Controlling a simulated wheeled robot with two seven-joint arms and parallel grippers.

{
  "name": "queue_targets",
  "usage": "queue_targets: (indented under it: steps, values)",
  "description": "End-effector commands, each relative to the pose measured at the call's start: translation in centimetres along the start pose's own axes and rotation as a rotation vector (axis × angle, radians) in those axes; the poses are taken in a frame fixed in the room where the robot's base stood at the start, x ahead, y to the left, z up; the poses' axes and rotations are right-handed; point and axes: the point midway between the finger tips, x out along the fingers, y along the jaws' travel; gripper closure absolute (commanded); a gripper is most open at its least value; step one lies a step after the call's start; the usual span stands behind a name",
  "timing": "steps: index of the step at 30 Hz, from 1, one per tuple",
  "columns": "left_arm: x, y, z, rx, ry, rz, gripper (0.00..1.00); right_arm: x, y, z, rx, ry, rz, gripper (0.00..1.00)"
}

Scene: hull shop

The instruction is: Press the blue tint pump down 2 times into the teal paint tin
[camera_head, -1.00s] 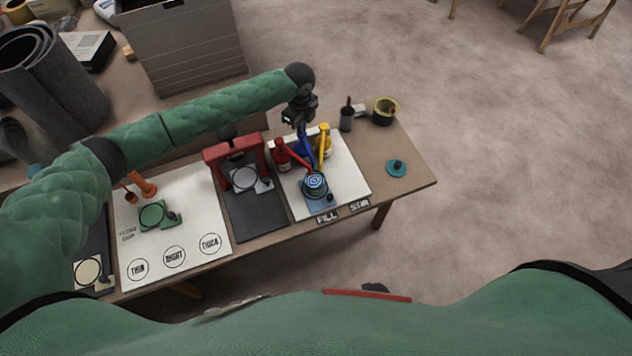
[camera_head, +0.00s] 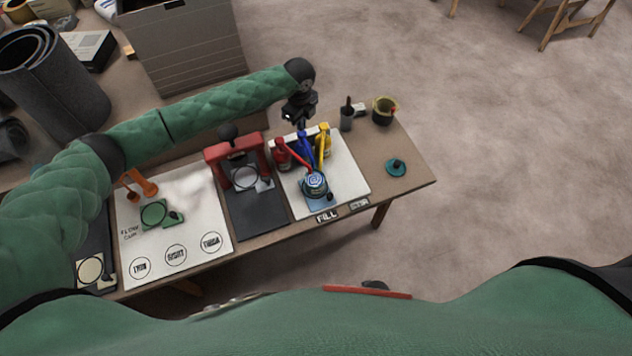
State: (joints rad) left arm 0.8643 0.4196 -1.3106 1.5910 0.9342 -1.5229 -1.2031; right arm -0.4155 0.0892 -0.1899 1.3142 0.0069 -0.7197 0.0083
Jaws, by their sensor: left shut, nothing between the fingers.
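The blue tint pump (camera_head: 304,147) stands between a red pump (camera_head: 281,152) and a yellow pump (camera_head: 323,143) on a white board. Their spouts lean in toward the paint tin (camera_head: 314,185), which stands in front with a blue swirl in its top. My left gripper (camera_head: 300,122) is shut and empty. It points down just above the blue pump's head; I cannot tell whether it touches it. My right gripper is not in view.
A red press frame (camera_head: 236,147) on a dark plate stands left of the white board (camera_head: 349,184). A dark cup (camera_head: 347,118), an olive pot (camera_head: 384,110) and a teal lid (camera_head: 396,167) sit on the right end of the bench. A large grey box (camera_head: 185,50) stands behind.

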Motion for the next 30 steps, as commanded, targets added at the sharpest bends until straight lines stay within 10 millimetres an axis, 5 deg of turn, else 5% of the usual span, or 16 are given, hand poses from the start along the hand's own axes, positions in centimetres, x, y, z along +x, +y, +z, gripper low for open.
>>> queue_targets:
  steps: [18,30]
  values:
    - [-5.3,0.0,0.0,0.000,0.000,0.000,1.00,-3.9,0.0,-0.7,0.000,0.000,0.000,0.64]
    - [-5.5,0.0,0.0,0.000,0.000,0.000,1.00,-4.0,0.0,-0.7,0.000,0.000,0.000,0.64]
